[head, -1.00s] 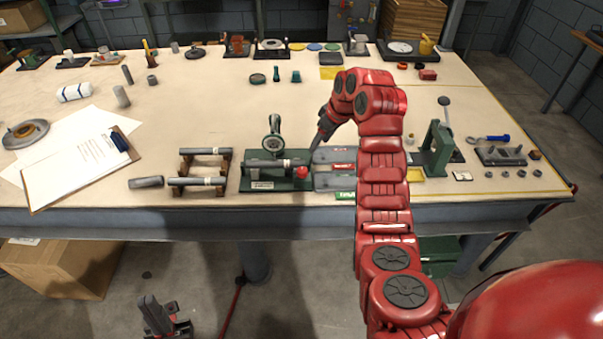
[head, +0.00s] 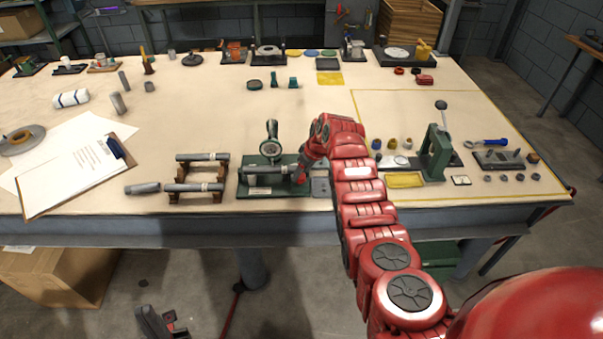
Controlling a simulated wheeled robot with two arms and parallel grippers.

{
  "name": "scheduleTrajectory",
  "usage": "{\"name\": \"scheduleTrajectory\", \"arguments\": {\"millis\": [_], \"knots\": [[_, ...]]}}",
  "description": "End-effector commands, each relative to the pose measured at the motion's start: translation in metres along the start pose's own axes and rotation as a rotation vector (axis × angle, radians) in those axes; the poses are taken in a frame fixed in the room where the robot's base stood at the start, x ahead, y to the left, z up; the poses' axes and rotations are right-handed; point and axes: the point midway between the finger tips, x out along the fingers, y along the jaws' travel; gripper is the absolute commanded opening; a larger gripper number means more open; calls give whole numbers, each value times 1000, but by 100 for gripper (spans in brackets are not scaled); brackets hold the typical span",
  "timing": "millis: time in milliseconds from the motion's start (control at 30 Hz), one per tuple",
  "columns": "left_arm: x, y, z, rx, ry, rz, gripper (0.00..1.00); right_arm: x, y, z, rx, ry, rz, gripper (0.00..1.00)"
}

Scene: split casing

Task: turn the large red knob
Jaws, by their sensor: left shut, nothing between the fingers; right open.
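My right gripper (head: 300,176) is at that end of the fixture, pointing down. Its fingers are small and dark here; it is open, but I cannot tell whether they are around the knob or touch it. My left gripper (head: 163,322) is low in front of the table, shut and empty, far from the fixture.
Two brown racks with grey rods (head: 203,172) stand left of the fixture, with a loose grey cylinder (head: 142,188) beside them. A clipboard (head: 75,175) lies further left. A green lever press (head: 437,150) stands to the right. The table behind the fixture is largely clear.

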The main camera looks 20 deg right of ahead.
Motion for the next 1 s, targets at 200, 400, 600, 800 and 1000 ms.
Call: {"name": "scheduleTrajectory", "arguments": {"millis": [200, 400, 600, 800, 1000], "knots": [[-1, 0, 0, 0, 0, 0, 0, 11, 0, 1, -1, -2, 2, 58], [-1, 0, 0, 0, 0, 0, 0, 14, -1, 2, -3, -4, 2, 58], [-1, 0, 0, 0, 0, 0, 0, 14, -1, 2, -3, -4, 2, 58], [-1, 0, 0, 0, 0, 0, 0, 14, -1, 2, -3, -3, 3, 28], [-1, 0, 0, 0, 0, 0, 0, 14, -1, 2, -3, -3, 2, 0]]}}
